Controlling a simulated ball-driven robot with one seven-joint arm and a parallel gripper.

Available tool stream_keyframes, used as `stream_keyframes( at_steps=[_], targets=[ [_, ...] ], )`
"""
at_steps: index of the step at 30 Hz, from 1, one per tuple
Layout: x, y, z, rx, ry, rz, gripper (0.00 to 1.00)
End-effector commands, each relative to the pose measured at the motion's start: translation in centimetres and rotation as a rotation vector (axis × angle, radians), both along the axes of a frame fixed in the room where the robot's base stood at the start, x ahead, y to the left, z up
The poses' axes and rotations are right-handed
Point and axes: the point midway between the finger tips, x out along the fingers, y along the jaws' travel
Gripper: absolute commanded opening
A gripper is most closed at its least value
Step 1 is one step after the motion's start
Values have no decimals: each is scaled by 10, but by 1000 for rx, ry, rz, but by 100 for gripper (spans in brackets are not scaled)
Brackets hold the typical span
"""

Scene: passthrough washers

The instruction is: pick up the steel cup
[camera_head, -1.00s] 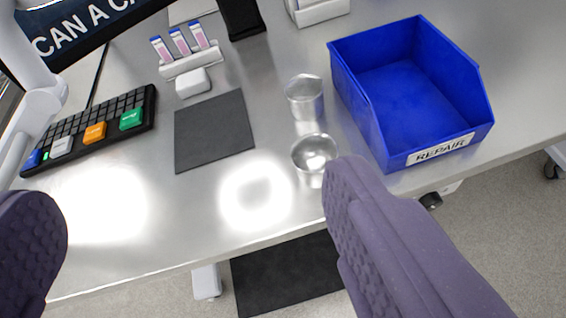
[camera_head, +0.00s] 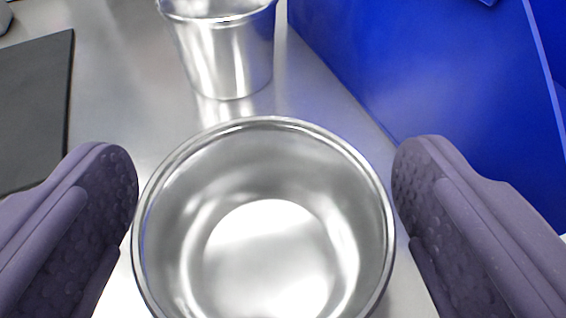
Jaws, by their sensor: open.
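A round steel cup (camera_head: 265,255) with a rolled rim stands open side up on the steel table. I look down into it and it looks empty. Its lower edge is cut off by the picture. My gripper (camera_head: 265,165) is open, with one purple padded finger on the left of the cup and one on the right. The left fingertip is very close to the rim; I cannot tell whether it touches. The right fingertip is also near the rim. The cup's outer wall and base are mostly hidden below the rim.
A second shiny, tapered cup (camera_head: 225,55) stands upright just behind the steel cup. A blue bin (camera_head: 400,60) stands close behind and to the right, near the right finger. A dark grey mat (camera_head: 30,110) lies at the left. Bare table shows between mat and cups.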

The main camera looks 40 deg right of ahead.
Motion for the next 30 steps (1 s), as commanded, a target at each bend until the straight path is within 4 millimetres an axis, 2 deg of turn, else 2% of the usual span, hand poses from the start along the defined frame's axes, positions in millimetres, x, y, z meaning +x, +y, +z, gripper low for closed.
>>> stream_keyframes(
  at_steps=[1, 4, 11, 12, 19, 20, 30],
  targets=[
    [6, -5, -7, 1, -2, -2, 93],
    [14, -11, -9, 1, -2, -2, 93],
    [17, -13, -7, 2, 0, 1, 93],
    [17, -13, -7, 2, 0, 1, 90],
    [17, -13, -7, 2, 0, 1, 37],
    [17, -13, -7, 1, -1, 1, 35],
    [17, -13, -2, 2, -1, 0, 35]
  ],
)
